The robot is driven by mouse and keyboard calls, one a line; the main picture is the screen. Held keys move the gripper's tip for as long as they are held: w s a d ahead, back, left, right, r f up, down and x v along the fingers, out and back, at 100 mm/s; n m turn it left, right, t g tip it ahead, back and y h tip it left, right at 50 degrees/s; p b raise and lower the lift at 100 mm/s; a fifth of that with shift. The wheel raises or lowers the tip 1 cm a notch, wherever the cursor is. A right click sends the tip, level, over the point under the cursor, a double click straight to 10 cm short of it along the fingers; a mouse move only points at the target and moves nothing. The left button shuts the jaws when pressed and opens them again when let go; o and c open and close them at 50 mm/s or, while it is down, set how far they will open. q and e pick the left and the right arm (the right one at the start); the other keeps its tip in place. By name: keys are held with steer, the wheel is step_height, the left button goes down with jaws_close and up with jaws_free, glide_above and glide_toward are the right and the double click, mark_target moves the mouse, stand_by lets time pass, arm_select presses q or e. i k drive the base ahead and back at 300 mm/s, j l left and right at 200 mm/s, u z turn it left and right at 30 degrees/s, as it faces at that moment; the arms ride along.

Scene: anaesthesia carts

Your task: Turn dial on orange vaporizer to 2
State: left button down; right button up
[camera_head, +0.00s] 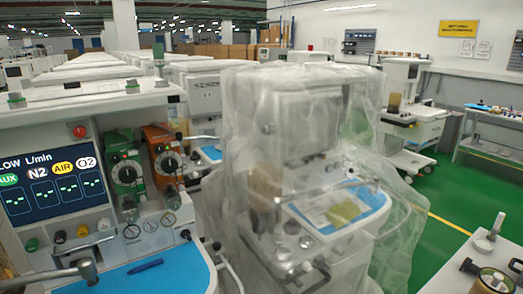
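The orange vaporizer (156,134) stands on the anaesthesia cart at the left, to the right of a green vaporizer (117,141). Its round black-and-white dial (169,163) faces me. The dial's numbers are too small to read, so its setting cannot be told. The green vaporizer has a similar dial (127,173). Neither of my grippers can be made out in this view, and nothing is seen touching the orange dial.
A screen (52,186) is left of the vaporizers. Below them are knobs, gauges and a blue worktop (170,272) with a pen (146,265). A plastic-wrapped cart (310,180) stands close on the right. Green floor (440,190) is open farther right.

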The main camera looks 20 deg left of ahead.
mark_target(169, 165)
steer(key=u, duration=1.2)
